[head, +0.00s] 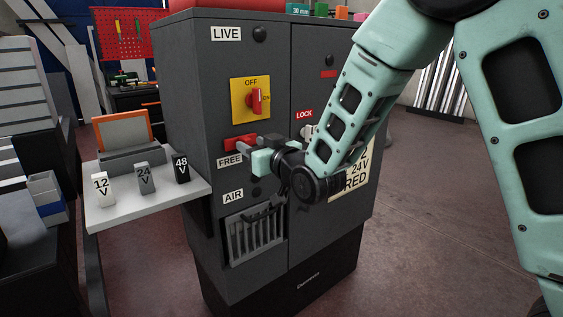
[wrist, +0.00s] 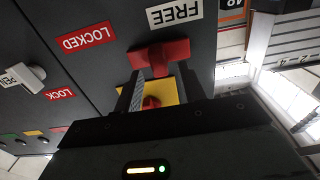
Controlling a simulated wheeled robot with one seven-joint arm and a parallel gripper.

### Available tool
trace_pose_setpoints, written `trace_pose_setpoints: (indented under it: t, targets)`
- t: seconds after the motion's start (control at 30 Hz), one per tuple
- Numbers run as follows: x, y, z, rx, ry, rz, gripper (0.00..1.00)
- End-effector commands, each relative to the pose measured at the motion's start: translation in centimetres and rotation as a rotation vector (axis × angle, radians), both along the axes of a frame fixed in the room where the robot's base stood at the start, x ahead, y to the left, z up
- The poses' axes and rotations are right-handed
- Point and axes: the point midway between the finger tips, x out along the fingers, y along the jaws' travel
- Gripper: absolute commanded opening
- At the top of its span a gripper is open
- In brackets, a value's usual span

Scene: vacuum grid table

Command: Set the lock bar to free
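The red lock bar (head: 238,142) is on the front of the dark grey cabinet, just above the FREE label (head: 229,161). In the wrist view, which looks upside down, the red T-shaped bar (wrist: 160,54) lies right by the FREE label (wrist: 175,12), away from the red LOCKED label (wrist: 86,38). My gripper (head: 253,151) is in front of the bar, partly hiding its right end. In the wrist view my gripper (wrist: 163,82) is open, its two fingers apart beside the bar's inner part. I cannot tell whether they touch it.
A yellow switch plate (head: 243,99) with a red handle is above the bar. A white knob (head: 306,131) sits under the LOCK label (head: 304,114). A shelf (head: 150,205) at left holds voltage blocks and juts out. A vent (head: 255,235) is below.

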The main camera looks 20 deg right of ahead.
Motion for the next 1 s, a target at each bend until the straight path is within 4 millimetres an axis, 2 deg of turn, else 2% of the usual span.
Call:
trace_pose_setpoints:
  t: [0.4, 0.67, 1.0]
  targets:
    - [-9.4, -3.1, -0.2, 0.001, -0.002, 0.0, 0.4]
    - [-9.5, -3.1, -0.7, 0.004, -0.005, 0.004, 0.4]
    - [-10.8, -3.5, -0.6, 0.002, -0.004, 0.004, 0.4]
